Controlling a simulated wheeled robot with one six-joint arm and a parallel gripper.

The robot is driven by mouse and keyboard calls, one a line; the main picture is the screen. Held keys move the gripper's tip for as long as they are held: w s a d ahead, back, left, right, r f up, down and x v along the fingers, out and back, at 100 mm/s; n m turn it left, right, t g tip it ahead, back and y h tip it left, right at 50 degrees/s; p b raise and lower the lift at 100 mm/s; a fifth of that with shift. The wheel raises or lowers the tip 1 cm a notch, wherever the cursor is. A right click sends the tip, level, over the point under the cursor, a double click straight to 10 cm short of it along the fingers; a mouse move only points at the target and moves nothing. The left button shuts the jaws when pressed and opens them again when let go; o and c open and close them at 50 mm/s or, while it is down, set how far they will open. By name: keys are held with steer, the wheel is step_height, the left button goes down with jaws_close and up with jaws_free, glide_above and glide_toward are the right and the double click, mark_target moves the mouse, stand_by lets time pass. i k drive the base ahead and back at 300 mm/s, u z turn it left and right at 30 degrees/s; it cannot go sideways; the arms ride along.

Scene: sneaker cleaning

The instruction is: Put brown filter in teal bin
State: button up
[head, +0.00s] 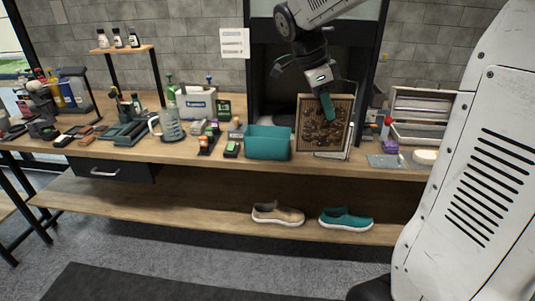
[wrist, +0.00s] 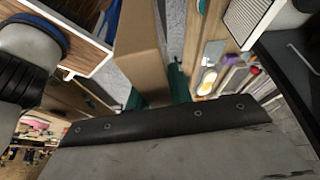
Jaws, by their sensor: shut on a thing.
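The brown filter (head: 313,134) is a square panel with a dark blotchy face and a light brown frame. It is upright in the head view, just right of the teal bin. My gripper (head: 327,108) comes down from above and is shut on its upper edge, with a teal finger in front of the face. In the wrist view the filter (wrist: 139,45) shows as a brown strip between the teal fingers of my gripper (wrist: 152,92). The teal bin (head: 268,145) is an open box at the bench's front edge. I cannot tell whether the filter touches the bench.
A white-edged panel (head: 349,142) stands behind the filter. A grey tray (head: 384,161) and white shelving (head: 424,105) are to the right. Small bottles and a green-labelled box (head: 231,149) crowd the bench left of the bin. Two shoes (head: 278,214) (head: 346,220) sit on the lower shelf.

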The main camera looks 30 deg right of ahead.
mark_target(269, 153)
steer(key=i, duration=1)
